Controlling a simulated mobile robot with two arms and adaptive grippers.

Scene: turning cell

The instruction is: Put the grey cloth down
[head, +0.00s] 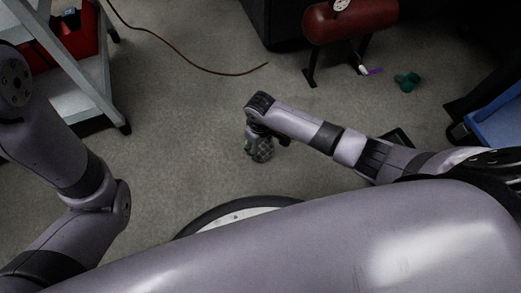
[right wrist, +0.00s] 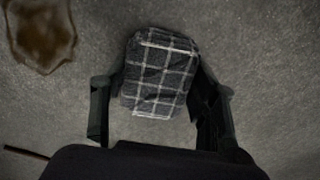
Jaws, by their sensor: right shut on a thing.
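The grey cloth is a folded, dark grey checked pad with white lines. It shows in the right wrist view (right wrist: 160,72) between the two fingers, and small in the head view (head: 262,151). My right gripper (head: 266,137) is shut on the cloth and points down over the floor; its fingers also show in the right wrist view (right wrist: 160,100) on either side of the cloth. I cannot tell the cloth's exact height above the floor. My left arm shows at the left of the head view, but its gripper is out of view.
A brown wet-looking patch (right wrist: 42,35) lies on the floor. A grey cart (head: 84,78) with a red bin (head: 84,38) stands left. A red tank (head: 350,20), a green object (head: 407,81) and a cable (head: 190,62) lie beyond. A blue container (head: 500,122) is right. Mid-floor is mostly clear.

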